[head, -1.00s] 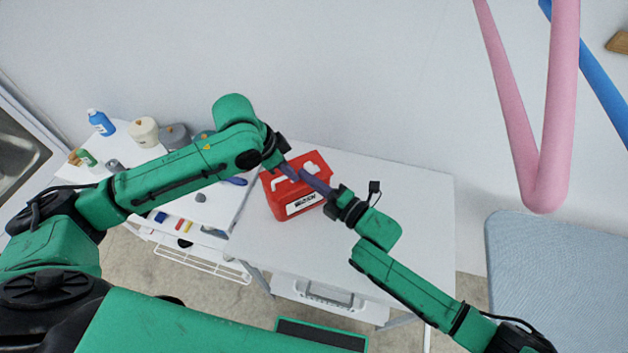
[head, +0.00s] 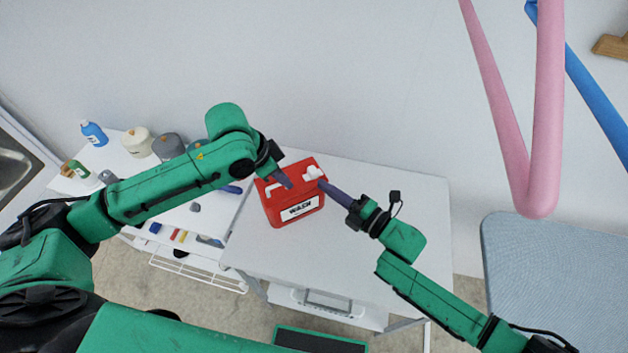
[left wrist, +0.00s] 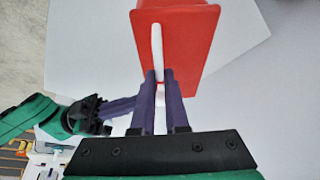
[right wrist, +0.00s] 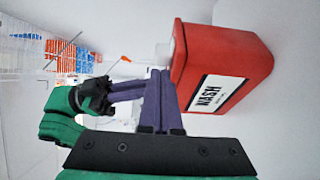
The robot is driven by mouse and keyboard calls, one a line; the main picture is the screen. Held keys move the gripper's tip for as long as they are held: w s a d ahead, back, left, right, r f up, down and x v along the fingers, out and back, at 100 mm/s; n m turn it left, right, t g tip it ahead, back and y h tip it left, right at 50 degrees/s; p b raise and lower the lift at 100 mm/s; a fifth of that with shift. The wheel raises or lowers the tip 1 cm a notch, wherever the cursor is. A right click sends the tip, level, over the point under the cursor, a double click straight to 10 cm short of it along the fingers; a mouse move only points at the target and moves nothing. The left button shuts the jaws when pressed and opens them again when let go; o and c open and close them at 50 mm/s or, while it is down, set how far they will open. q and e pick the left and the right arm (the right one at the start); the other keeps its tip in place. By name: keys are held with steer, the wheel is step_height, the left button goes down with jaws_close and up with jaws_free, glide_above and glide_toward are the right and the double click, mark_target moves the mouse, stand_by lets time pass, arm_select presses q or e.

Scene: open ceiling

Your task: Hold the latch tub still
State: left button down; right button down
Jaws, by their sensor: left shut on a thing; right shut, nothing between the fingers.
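The red latch tub (head: 291,213) stands on the white table, with a white label reading WASH on its front. Its red wall and label also show in the right wrist view (right wrist: 225,50). My left gripper (head: 289,185) is above the tub's top, shut on a white bar (left wrist: 156,45) of the tub, which runs between its purple fingers. My right gripper (head: 322,184) is shut and empty beside the tub's top right edge. A white latch piece (head: 313,173) shows at the tub's right top, close to those fingertips; I cannot tell whether they touch.
The white table (head: 390,220) is bare right of the tub. At the left, a blue bottle (head: 94,134), a cream container (head: 137,142) and a grey container (head: 168,146) stand on another white surface. A pink tube (head: 546,130) hangs at the right, above a light blue padded surface (head: 555,270).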

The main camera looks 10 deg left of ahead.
arm_select(q)
steer(key=shift+s+d, duration=0.1)
arm_select(e)
steer(key=v, duration=0.6)
steer(key=shift+s+a+r, duration=0.1)
steer(key=shift+s+a, duration=0.1)
steer(key=shift+s, duration=0.05)
arm_select(q)
steer(key=c, duration=0.8)
jaws_free()
steer(key=shift+c, duration=0.2)
